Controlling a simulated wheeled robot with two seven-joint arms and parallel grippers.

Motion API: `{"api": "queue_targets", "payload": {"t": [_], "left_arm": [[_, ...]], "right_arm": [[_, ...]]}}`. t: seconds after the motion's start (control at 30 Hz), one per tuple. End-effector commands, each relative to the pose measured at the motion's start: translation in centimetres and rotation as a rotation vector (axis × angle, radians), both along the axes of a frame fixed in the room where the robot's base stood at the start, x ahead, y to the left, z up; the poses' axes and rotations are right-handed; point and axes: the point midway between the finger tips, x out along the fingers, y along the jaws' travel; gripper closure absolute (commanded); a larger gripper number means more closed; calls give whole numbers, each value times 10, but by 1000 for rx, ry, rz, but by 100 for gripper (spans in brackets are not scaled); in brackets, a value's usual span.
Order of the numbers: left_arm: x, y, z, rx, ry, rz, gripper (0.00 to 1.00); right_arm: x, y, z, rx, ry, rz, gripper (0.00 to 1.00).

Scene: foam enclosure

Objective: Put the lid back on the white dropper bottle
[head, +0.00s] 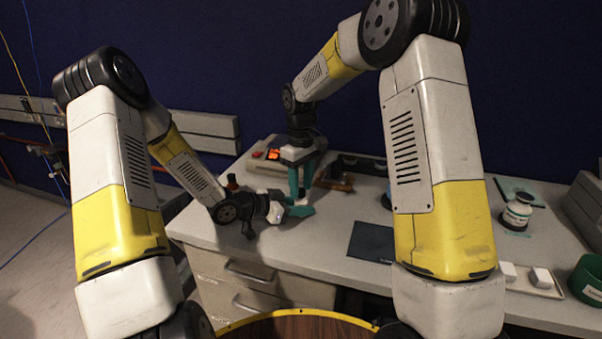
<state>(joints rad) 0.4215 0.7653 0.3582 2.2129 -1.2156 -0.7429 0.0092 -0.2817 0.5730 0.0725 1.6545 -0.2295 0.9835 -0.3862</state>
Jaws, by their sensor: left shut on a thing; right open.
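My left gripper (294,212) is low over the left part of the bench, its teal fingers pointing right. It is shut on a small white thing (301,201), which looks like the white dropper bottle, mostly hidden by the fingers. My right gripper (303,194) points straight down from above, with its teal fingers open around or just over the same spot. Whether its fingers touch the bottle cannot be told. I cannot make out the lid; it may be hidden between the fingers.
A device with an orange display (272,154) and a brown object (338,182) stand behind the grippers. A dark mat (371,241) lies to the right. Further right are a white jar (517,212), a tray (556,293) with white blocks, and a green round container (588,280).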

Motion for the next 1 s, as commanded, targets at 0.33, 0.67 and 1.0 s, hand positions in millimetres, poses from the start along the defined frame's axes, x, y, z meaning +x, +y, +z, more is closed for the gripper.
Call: {"api": "queue_targets", "payload": {"t": [0.33,0.67,1.0], "left_arm": [[0,0,0,0,0,0,100],[0,0,0,0,0,0,100],[0,0,0,0,0,0,100]], "right_arm": [[0,0,-9,0,-1,0,59],[0,0,-9,0,-1,0,100],[0,0,-9,0,-1,0,100]]}}
